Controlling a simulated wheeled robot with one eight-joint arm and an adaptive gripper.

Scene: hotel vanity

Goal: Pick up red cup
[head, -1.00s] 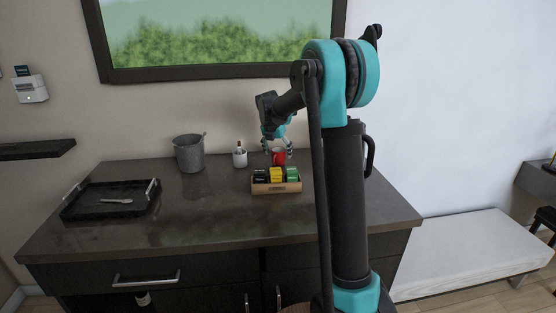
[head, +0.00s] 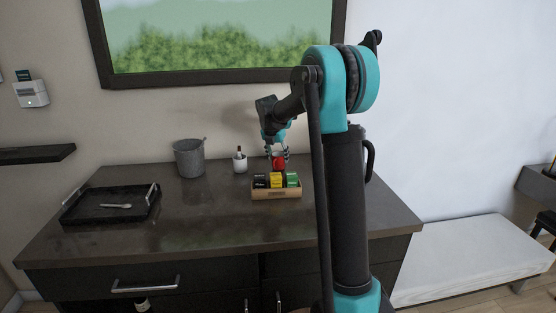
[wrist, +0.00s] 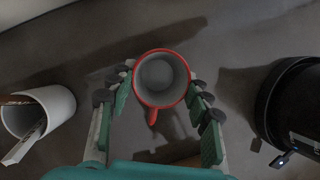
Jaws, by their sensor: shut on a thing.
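The red cup (head: 279,162) is behind the wooden box on the counter in the head view. In the wrist view the red cup (wrist: 153,104) shows from above, with a grey inside and its handle toward the bottom of the picture. My gripper (head: 277,152) reaches down onto the cup from above. In the wrist view my gripper (wrist: 160,88) has a finger on each side of the cup and is shut on it. Whether the cup's base touches the counter cannot be told.
A wooden box (head: 276,193) with black, yellow and green packets stands just in front of the cup. A white container (head: 240,163) and a grey bucket (head: 189,158) stand to the left. A black tray (head: 84,211) lies farther left. A black round object (wrist: 290,100) is close at right in the wrist view.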

